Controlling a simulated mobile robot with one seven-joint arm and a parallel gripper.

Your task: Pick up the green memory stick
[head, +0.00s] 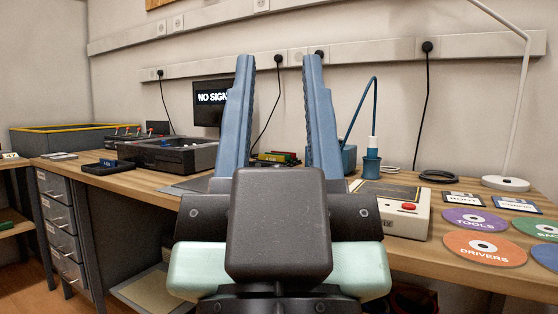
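My gripper (280,62) is open and empty, with its two blue fingers pointing up and away in the middle of the view. Between the fingers, further back on the bench, lies a small group of coloured pieces (277,157) with green, yellow and red parts. I cannot tell whether one of them is the green memory stick, as they are small and partly hidden by my fingers. A small dark green item (4,224) also shows at the far left edge, on a lower shelf, too cut off to name.
The wooden bench (150,181) carries a dark open tray (179,154) and monitor (212,97) at left. A beige box with a red button (410,207), labelled discs (484,249), floppy disks (463,198) and lamp base (506,184) lie right. A blue soldering stand (371,164) rises behind.

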